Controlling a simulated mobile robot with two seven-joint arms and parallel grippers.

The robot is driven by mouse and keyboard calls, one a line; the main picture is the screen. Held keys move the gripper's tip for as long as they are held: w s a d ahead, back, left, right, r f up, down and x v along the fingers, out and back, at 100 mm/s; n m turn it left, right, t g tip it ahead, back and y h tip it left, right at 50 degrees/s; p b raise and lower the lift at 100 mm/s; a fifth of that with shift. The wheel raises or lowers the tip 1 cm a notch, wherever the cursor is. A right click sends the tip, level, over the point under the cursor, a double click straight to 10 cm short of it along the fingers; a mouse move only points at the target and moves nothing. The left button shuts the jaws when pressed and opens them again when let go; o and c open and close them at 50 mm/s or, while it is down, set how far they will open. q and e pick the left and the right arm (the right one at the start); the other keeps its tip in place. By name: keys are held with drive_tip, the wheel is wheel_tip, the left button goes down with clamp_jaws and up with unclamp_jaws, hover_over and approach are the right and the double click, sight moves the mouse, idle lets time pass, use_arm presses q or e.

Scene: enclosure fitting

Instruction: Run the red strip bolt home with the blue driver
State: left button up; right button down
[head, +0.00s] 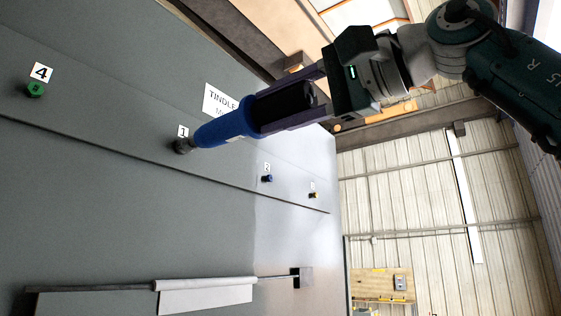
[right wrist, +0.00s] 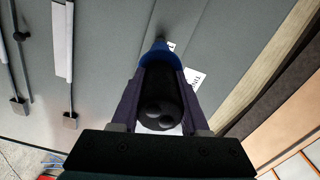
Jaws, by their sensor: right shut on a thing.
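My right gripper (head: 256,115) is shut on the blue driver (head: 222,127), around its blue and black body. The driver also shows in the right wrist view (right wrist: 158,56). Its grey socket end (head: 184,146) points left and meets the grey panel just below the label "1" (head: 183,131). No red bolt head shows; the socket covers that spot, so I cannot tell how far any bolt there stands out. My left gripper is not in view.
Along the panel's strip (head: 90,135) are a green bolt (head: 35,89) by label "4", a blue bolt (head: 267,178) by label "2" and a yellow bolt (head: 314,195). A rail with a white sheet (head: 205,295) sits lower down. Right of the panel is open hall.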

drive_tip(key=shift+w+a, duration=0.1)
drive_tip(key=shift+a, duration=0.1)
idle(0.4)
idle(0.7)
drive_tip(key=shift+s+b, duration=0.2)
drive_tip(key=shift+b, duration=0.2)
drive_tip(key=shift+a, duration=0.1)
idle(0.4)
drive_tip(key=shift+s, duration=0.1)
